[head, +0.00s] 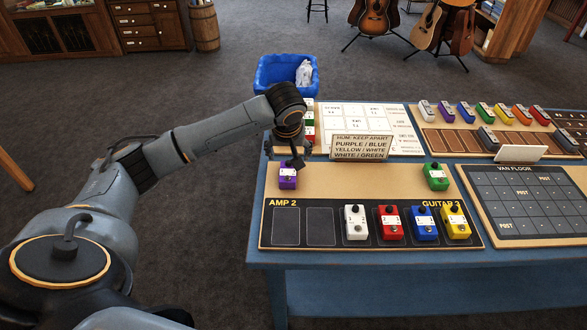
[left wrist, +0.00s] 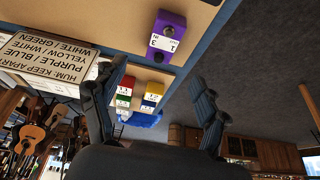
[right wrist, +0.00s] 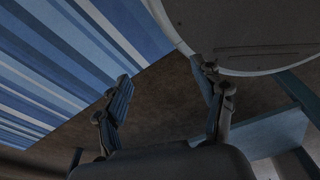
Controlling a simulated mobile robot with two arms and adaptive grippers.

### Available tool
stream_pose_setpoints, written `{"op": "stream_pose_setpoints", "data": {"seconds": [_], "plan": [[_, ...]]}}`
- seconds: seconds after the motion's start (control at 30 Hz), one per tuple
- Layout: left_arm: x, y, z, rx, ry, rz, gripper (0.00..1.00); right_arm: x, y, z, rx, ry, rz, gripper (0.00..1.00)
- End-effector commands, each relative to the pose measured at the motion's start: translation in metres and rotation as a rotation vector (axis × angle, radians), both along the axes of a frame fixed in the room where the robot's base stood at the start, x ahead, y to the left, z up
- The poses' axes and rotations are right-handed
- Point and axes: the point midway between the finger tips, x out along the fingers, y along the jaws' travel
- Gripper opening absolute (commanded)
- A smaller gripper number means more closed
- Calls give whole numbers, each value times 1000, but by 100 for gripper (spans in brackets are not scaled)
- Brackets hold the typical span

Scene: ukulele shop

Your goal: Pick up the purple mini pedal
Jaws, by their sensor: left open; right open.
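The purple mini pedal (head: 288,176) stands on the tan board at the left edge of the table. In the left wrist view the purple pedal (left wrist: 167,36) shows at the top, beyond the fingertips and with nothing gripping it. My left gripper (head: 292,158) is just behind and above it in the head view, partly overlapping its back edge. In the left wrist view my left gripper (left wrist: 160,85) is open and empty. My right gripper (right wrist: 165,78) is open and empty in the right wrist view, and is not seen in the head view.
White (head: 356,222), red (head: 390,222), blue (head: 424,223) and yellow (head: 455,221) pedals stand in the front row. A green pedal (head: 436,177) stands behind them. A sign (head: 362,147) stands close to my left gripper. A blue bin (head: 272,72) is behind the table (head: 380,262).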

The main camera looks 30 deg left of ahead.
Motion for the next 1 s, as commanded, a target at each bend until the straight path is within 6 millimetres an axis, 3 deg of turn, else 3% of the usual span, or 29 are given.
{"op": "stream_pose_setpoints", "data": {"seconds": [0.1,0.27,0.37,0.53,0.63,0.8,1.0], "plan": [[7,5,-25,0,4,1,74,-38,-2,-1,-5,56,0,69],[17,10,-49,1,2,-2,74,-68,-4,-1,-9,100,0,69],[20,11,-58,1,1,-3,74,-63,-3,0,-8,93,1,69],[23,14,-69,2,2,-3,74,-28,-1,5,-3,39,1,69],[26,19,-83,2,4,-2,74,-17,0,10,-1,21,1,69],[33,23,-104,1,1,-5,74,-22,-1,10,-2,32,1,69],[35,24,-110,2,0,-6,74,-40,-2,9,-4,60,1,69]]}}
